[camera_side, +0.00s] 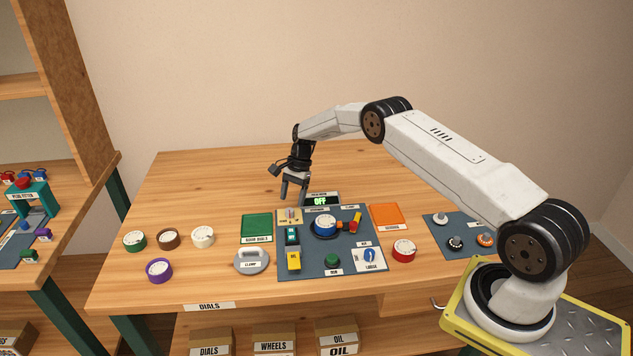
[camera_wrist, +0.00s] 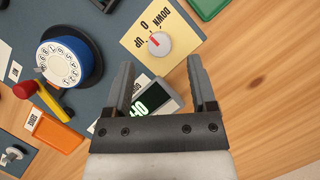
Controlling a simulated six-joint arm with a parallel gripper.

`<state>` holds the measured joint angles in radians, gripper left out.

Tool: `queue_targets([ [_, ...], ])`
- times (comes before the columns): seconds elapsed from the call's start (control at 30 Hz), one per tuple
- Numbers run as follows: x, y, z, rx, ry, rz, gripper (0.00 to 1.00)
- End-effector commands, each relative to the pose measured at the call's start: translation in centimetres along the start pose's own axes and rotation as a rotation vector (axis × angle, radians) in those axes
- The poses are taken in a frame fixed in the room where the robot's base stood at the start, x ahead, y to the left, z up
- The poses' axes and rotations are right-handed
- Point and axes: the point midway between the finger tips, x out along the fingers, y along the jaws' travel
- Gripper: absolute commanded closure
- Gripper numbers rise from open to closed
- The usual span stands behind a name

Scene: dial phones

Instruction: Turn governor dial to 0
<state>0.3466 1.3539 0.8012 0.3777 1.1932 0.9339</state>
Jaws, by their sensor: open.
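A small grey knob (camera_wrist: 160,44) with a red mark sits on a cream card printed DOWN, 0 and UP. It appears to be the governor dial, though no such name is readable. Its red mark points toward the card's printed side, roughly between 0 and UP; the exact setting is unclear. The card (camera_side: 291,215) is at the back left of the grey board in the side view. My gripper (camera_side: 293,199) is open and empty, pointing down above the board's back edge. In the wrist view, the knob lies just beyond and between the fingertips (camera_wrist: 160,62), apart from them.
A display (camera_side: 320,200) reading OFF stands behind the board; in the wrist view it shows between my fingers (camera_wrist: 158,96). A blue dial (camera_side: 325,225) with a red-and-yellow lever is right of the card. A green tray (camera_side: 257,228) is at left. Loose dials lie further left.

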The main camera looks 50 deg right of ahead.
Motion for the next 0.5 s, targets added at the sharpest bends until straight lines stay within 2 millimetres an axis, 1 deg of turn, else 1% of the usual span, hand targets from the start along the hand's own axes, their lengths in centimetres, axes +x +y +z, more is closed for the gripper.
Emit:
queue_targets([
  [0.03, -0.8, 0.0, 0.0, 0.001, 0.0, -0.001, 0.27],
  [0.1, -1.7, 0.0, 0.0, 0.001, 0.001, -0.002, 0.27],
  [0.2, -2.8, 0.0, 0.0, 0.001, -0.001, 0.0, 0.27],
  [0.33, -3.7, 0.0, 0.0, 0.0, 0.0, -0.001, 0.27],
  [0.5, -4.0, 0.0, 0.0, 0.001, -0.001, 0.001, 0.27],
])
